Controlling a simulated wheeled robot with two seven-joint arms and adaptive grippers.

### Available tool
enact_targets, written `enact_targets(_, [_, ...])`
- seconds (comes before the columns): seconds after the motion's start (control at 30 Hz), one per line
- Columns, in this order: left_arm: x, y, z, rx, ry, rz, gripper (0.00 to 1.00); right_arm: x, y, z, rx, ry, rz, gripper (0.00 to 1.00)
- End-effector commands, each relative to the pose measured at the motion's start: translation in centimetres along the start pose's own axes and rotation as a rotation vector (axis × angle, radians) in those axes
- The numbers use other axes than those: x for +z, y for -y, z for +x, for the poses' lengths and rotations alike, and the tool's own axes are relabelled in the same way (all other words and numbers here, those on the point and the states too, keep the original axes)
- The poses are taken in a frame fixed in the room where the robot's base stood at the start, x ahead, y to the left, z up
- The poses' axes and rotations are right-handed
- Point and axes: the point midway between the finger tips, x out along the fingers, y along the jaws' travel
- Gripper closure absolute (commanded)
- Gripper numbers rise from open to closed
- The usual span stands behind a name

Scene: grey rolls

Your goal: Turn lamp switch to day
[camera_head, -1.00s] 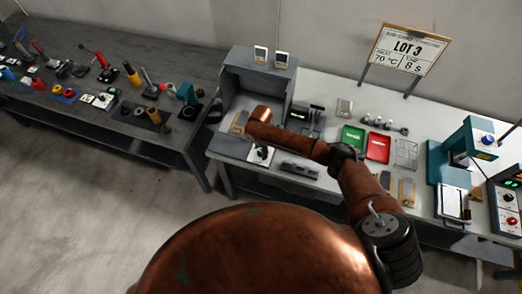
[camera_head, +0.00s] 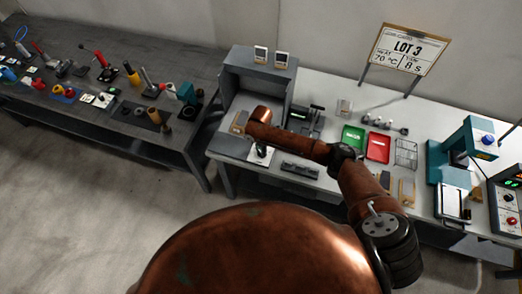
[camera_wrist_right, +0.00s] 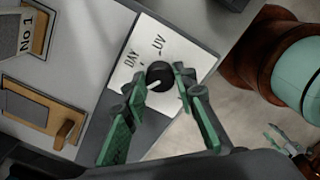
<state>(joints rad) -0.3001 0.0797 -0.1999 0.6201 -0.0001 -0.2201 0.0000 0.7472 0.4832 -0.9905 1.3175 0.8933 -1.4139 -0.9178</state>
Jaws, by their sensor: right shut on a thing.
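The lamp switch is a dark round knob (camera_wrist_right: 159,74) on a white plate (camera_wrist_right: 176,42) with printed words DAY and UV. A light mark shows on the knob's lower side in the wrist view; I cannot tell which word it is set to. My right gripper (camera_wrist_right: 158,82) has its green fingers on either side of the knob and is shut on it. In the head view, my right gripper (camera_head: 260,152) is small over the plate at the bench's front left, and the knob is hard to make out. My left gripper does not show in the head view.
The grey open-fronted lamp box (camera_head: 248,77) stands just behind the switch. A dark bar-shaped device (camera_head: 300,170) lies to its right, then the green tray (camera_head: 352,138) and red tray (camera_head: 377,148). A tag reading No 1 (camera_wrist_right: 24,38) lies near the plate.

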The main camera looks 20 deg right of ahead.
Motion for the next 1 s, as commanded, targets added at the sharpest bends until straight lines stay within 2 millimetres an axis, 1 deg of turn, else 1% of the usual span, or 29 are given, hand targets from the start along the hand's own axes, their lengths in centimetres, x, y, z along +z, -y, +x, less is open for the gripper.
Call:
enact_targets(0.17, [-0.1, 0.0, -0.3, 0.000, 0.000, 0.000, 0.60, 0.0, 0.0, -0.1, 0.000, 0.000, 0.022, 0.99])
enact_targets(0.37, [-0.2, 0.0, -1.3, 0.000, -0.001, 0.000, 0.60, 0.0, 0.0, -0.2, -0.001, -0.001, 0.108, 0.99])
enact_targets(0.57, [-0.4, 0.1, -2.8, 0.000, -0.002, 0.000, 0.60, -0.1, 0.1, -0.3, -0.002, -0.002, 0.263, 0.99])
enact_targets(1.0, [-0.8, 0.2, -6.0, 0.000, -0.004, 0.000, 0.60, -0.1, 0.1, -0.3, -0.001, -0.001, 0.675, 0.99])
